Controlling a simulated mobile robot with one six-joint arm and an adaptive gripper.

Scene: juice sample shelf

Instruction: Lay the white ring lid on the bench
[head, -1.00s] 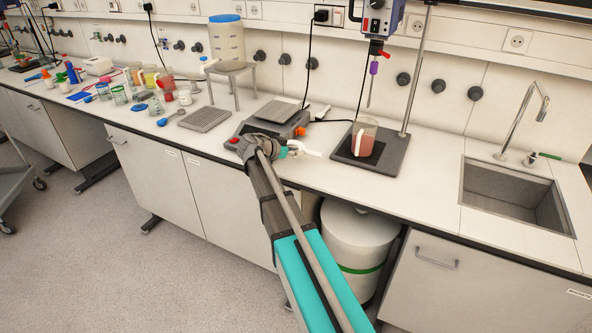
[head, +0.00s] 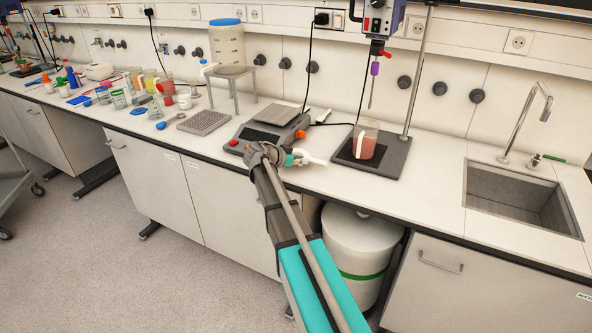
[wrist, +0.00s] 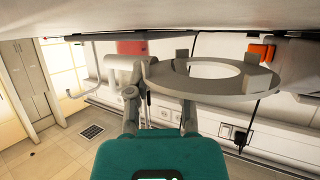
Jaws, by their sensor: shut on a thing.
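The white ring lid (head: 311,160) shows as a small white shape at the tip of my arm in the head view, near the bench's front edge. In the wrist view the ring lid (wrist: 255,86) is a flat ring with an open middle, grey in shadow. My gripper (head: 291,158) is shut on one side of its rim; it also shows in the wrist view (wrist: 152,82). The pale bench top (head: 432,190) lies close to the lid. Whether they touch is unclear. The lid's gripped side is partly hidden by the fingers.
A balance (head: 262,132) with an orange knob stands just left behind my gripper. A beaker of red juice (head: 365,146) stands on a dark stirrer base (head: 392,158) to the right. The sink (head: 515,195) is farther right. Bare bench lies between the stirrer and the front edge.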

